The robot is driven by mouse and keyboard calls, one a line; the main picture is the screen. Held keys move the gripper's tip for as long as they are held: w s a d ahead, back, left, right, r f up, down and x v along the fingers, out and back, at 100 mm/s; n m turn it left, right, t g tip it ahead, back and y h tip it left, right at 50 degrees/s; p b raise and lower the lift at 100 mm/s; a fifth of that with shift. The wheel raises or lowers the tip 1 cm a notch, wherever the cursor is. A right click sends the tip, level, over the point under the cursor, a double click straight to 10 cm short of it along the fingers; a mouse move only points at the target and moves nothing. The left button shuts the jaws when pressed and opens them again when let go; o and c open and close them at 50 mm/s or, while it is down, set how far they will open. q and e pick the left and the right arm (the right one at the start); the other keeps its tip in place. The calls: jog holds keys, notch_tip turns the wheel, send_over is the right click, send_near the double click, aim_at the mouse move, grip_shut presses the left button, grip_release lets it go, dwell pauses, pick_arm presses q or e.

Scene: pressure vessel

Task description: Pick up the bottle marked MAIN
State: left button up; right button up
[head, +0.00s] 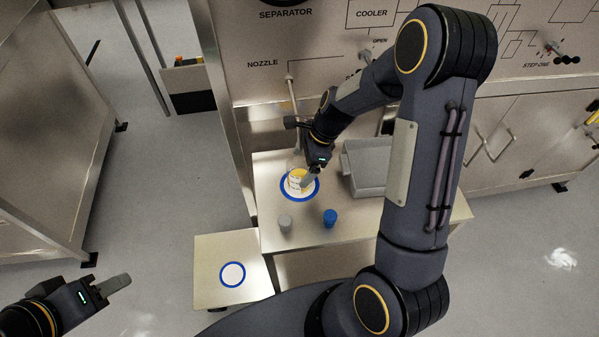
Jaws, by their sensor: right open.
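A bottle (296,181) with a yellow and white label stands inside a blue ring (287,196) on the metal bench. The lettering on its label is too small to read. My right gripper (309,181) is open, right at the bottle's right side, with a finger overlapping the bottle's edge in the view. I cannot tell whether it touches the bottle. My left gripper (117,284) is at the lower left, well away from the bottle and with nothing visible in it. Its jaw gap cannot be made out.
A grey cap-like cylinder (285,223) and a blue one (330,218) stand in front of the bottle. A grey box (366,166) is to the right. A lower stand (213,262) bears an empty blue ring (232,274). The labelled panel (330,70) rises behind.

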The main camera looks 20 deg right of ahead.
jog(key=c, duration=1.1)
jog(key=shift+r, duration=0.2)
